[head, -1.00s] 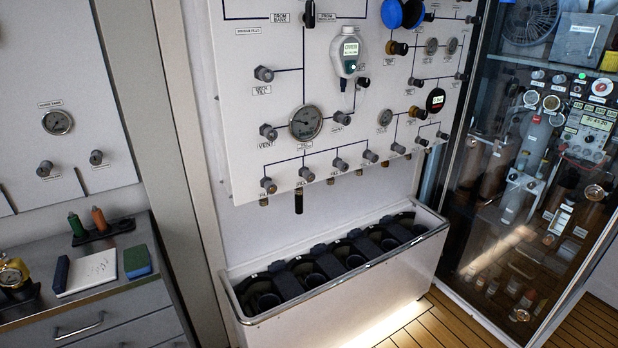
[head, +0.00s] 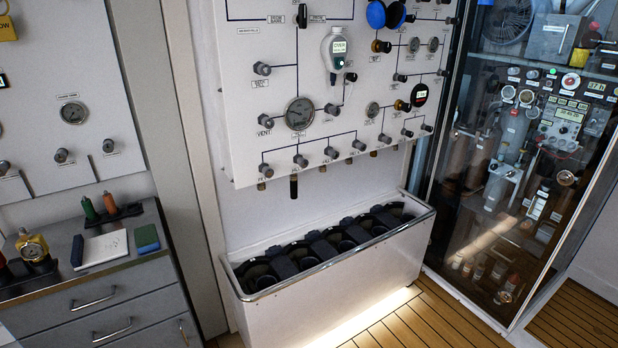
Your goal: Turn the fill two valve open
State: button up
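The white fill panel (head: 225,110) hangs on the wall at the upper middle of the head view. A row of small grey valve knobs runs along its lower edge: the leftmost knob (head: 265,169), a second knob (head: 301,160), a third knob (head: 331,152) and a fourth knob (head: 359,145). Their labels are too small to read surely, so I cannot tell which is fill two or whether it is open. A round gauge (head: 299,113) and a knob labelled vent (head: 265,121) sit above them. My gripper is not in view.
An open white trough (head: 330,292) with black holders stands on the floor below the panel. A glass-fronted cabinet (head: 520,170) is at the right. A grey drawer bench (head: 120,310) is at the lower left. Some wooden floor (head: 430,325) is clear in front.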

aim_at(303, 162)
jog(key=u, duration=0.05)
jog(key=k, duration=0.9)
jog(key=z, duration=0.65)
jog(key=i, duration=2.35)
jog(key=u, duration=0.5)
